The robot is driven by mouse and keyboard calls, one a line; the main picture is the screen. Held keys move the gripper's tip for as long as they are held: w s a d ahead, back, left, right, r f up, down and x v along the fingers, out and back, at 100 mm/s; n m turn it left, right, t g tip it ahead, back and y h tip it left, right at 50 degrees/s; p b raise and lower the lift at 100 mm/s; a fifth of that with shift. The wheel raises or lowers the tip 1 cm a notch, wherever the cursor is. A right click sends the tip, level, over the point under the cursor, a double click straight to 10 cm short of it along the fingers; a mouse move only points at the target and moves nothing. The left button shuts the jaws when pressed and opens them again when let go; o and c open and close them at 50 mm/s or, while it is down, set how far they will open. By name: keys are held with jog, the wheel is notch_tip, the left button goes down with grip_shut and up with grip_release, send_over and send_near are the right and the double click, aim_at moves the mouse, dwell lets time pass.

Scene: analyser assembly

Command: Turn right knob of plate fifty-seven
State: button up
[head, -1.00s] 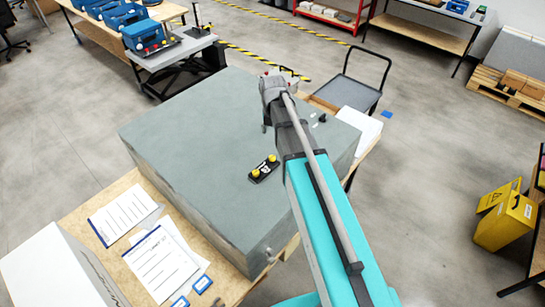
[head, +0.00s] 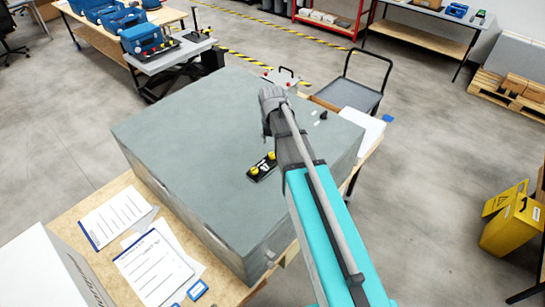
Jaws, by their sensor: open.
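A small black plate (head: 263,167) lies on the top of the large grey block, just left of my arm. It has two yellow knobs: the right knob (head: 270,156) and the left knob (head: 254,171). White marks lie between them, too small to read. My arm reaches over the block from the bottom right. My gripper (head: 266,131) is at the far grey end of the arm, beyond the plate and apart from it. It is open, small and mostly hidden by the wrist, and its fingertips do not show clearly.
The grey block (head: 195,135) stands on a wooden table (head: 75,212) with papers (head: 155,268) and a white box (head: 45,270). Small dark parts (head: 322,115) lie right of the wrist. A cart (head: 350,94) stands behind; yellow bins (head: 512,225) stand right.

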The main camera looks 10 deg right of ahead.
aim_at(272, 153)
jog(key=shift+f+b, duration=2.6)
jog(key=shift+f, duration=0.25)
grip_shut()
jog(key=shift+d, duration=0.1)
